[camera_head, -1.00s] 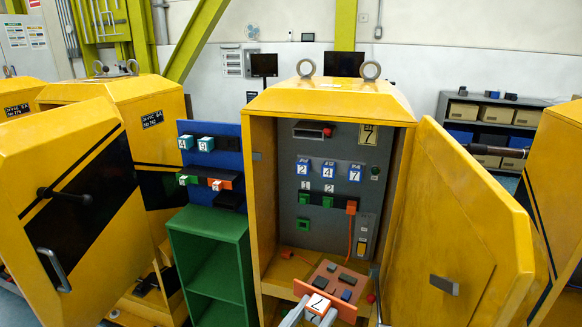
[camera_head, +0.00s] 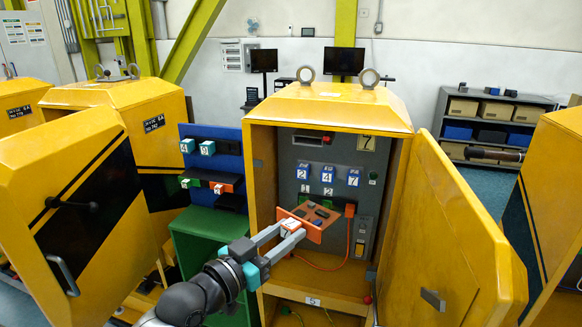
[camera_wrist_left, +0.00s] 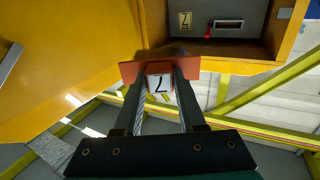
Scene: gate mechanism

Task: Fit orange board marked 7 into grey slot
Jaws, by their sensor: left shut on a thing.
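My left gripper (camera_head: 293,232) is shut on the white, numbered grip block of the orange board (camera_head: 333,217). The board is tilted, with several dark blocks on its face, and is held in front of the cabinet's grey inner panel (camera_head: 285,177). In the left wrist view, the board (camera_wrist_left: 130,72) shows edge-on beyond my gripper (camera_wrist_left: 162,72), and the block between the fingers bears a 7. A dark slot-like opening with a red part (camera_head: 310,140) is high on the panel, left of a yellow 7 plate (camera_head: 367,143). I cannot tell if it is the grey slot. My right gripper is out of view.
The yellow cabinet's open door (camera_head: 450,235) bounds the right side. An orange cable (camera_head: 347,250) hangs from the panel near the board. A blue rack (camera_head: 228,160) with numbered blocks and a green shelf (camera_head: 190,222) stand left. Cabinet floor looks mostly clear.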

